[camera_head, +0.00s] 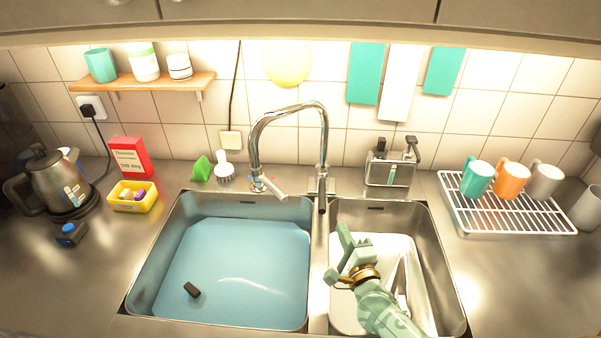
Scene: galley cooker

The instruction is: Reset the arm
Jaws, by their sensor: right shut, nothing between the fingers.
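My right gripper (338,258) and forearm are pale green, with a brass-coloured ring at the wrist. They reach up from the bottom edge over the right sink basin (433,270). The gripper is shut and empty, near the divider between the basins. Below it a white surface (402,243) lies in the right basin, partly hidden by my arm. My left gripper does not show.
The left basin holds blue water (235,255) and a small dark object (192,290). A tall tap (324,150) stands behind the divider. A white rack (510,217) with mugs is at right; a kettle (60,178) and yellow tub (133,203) at left.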

